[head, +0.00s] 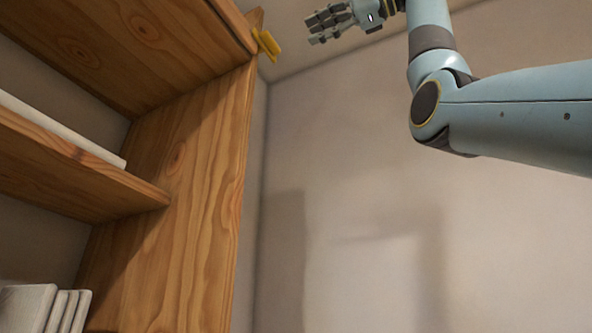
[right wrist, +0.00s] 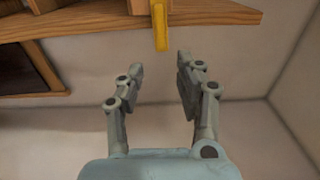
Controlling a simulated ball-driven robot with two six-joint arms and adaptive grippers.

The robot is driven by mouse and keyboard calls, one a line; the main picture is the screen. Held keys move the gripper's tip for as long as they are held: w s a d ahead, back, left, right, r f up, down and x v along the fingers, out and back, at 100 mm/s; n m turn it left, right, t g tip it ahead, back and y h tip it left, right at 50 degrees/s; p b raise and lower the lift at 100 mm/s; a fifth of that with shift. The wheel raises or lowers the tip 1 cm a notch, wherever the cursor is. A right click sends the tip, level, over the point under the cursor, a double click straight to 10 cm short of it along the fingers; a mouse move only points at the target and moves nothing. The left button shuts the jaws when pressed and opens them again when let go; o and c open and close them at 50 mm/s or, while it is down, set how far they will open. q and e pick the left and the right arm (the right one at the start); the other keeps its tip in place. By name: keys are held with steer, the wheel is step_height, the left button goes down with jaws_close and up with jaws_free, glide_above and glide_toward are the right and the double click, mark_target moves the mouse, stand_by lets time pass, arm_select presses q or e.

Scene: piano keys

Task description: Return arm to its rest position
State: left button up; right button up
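My right arm (head: 520,112) comes in from the right edge of the head view and bends upward at its elbow. My right gripper (head: 312,30) is at the top of the head view, pointing left toward a yellow piece (head: 267,44) on the edge of the wooden shelf unit. In the right wrist view my right gripper (right wrist: 158,75) has its two fingers apart with nothing between them. The yellow piece (right wrist: 159,25) there lies just beyond the fingertips, apart from them. My left gripper does not show.
The wooden shelf unit (head: 205,190) fills the left of the head view. White books or boxes (head: 65,310) stand low at the left, and a flat white item (head: 60,130) lies on a shelf. The plain wall (head: 350,220) fills the middle and right; the room before it looks free.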

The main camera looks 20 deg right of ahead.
steer(key=shift+v, duration=1.1)
